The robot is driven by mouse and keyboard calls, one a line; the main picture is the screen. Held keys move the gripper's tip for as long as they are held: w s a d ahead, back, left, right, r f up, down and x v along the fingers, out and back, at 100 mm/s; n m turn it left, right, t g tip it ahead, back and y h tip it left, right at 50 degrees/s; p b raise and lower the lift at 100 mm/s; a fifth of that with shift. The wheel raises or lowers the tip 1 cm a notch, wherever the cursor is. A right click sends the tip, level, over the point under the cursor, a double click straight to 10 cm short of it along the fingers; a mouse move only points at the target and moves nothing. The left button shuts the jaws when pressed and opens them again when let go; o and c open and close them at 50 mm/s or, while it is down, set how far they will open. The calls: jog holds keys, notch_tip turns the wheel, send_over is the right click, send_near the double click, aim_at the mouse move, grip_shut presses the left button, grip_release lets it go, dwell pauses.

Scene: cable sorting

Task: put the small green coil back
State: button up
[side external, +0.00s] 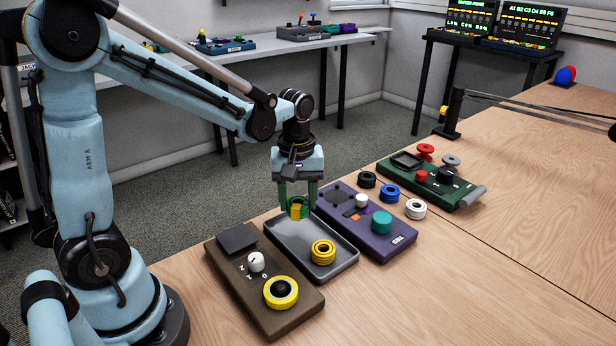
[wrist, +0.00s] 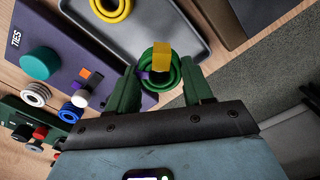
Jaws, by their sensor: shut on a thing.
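My gripper (side external: 298,198) is shut on the small green coil (side external: 304,210), which has a yellow tag on its face. The coil hangs over the far end of the grey tray (side external: 290,244); I cannot tell its exact height. In the wrist view the green coil (wrist: 176,76) sits between the two dark green fingers, with the yellow tag (wrist: 162,57) across it. A yellow coil (side external: 323,252) lies in the near part of the tray; it also shows in the wrist view (wrist: 112,14).
A brown box (side external: 240,290) with knobs stands left of the tray. A purple box (side external: 345,222) with a teal knob stands right. Black (side external: 367,180), blue (side external: 389,193) and white (side external: 415,209) coils lie beyond it.

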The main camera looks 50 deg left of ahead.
jog(key=shift+f, duration=1.8)
jog(key=shift+f, duration=0.8)
jog(key=o, duration=1)
jog(key=shift+o, duration=0.5)
jog(key=o, duration=0.3)
jog(key=shift+r, duration=3.5)
